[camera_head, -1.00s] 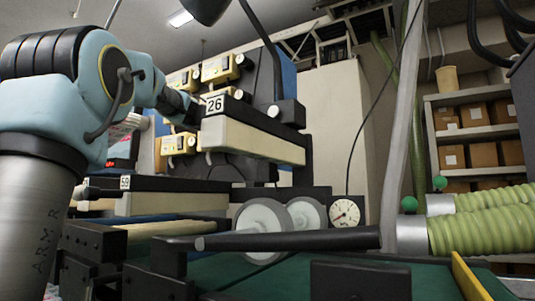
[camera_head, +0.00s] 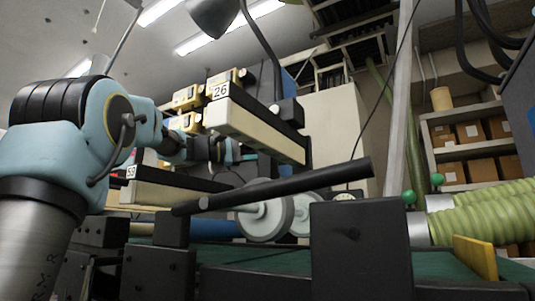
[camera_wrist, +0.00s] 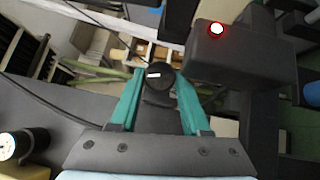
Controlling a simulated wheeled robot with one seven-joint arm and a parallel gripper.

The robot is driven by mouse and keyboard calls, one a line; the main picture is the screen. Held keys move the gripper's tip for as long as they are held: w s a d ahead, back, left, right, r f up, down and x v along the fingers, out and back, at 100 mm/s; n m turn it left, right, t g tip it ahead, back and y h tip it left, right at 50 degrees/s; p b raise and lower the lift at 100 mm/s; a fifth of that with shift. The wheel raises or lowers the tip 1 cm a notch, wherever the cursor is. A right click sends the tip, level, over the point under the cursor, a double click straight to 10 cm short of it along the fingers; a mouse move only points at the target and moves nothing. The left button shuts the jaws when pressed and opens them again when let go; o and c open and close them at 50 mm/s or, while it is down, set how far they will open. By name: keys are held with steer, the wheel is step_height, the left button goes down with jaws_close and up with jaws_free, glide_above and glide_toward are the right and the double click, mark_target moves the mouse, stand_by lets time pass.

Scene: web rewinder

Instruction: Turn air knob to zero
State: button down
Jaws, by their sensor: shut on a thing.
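The air knob (camera_wrist: 160,74) is a round black knob with a short white mark, in the upper middle of the wrist view. The mark lies nearly level in the picture. My gripper (camera_wrist: 160,80) has its teal fingers on either side of the knob and is shut on it. In the head view my gripper (camera_head: 230,151) is partly behind the cream beam labelled 26 (camera_head: 253,128), and I cannot make out the knob there. The dial gauge (camera_head: 343,196) is mostly hidden, so I cannot read it.
In the wrist view a dark box (camera_wrist: 242,50) with a red-ringed lit button stands close at the right of the knob. In the head view a long black bar (camera_head: 290,187) and pale rollers (camera_head: 264,215) lie in front. Shelves with cartons (camera_head: 470,132) stand at the right.

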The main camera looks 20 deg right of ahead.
stand_by(0.3)
steer(key=shift+c, duration=1.8)
jaws_free()
steer(key=w+a+f+b, duration=0.1)
steer(key=a+b, duration=0.1)
steer(key=a, duration=0.8)
steer(key=shift+a+f, duration=0.15)
steer(key=shift+a, duration=0.2)
steer(key=shift+w, duration=0.1)
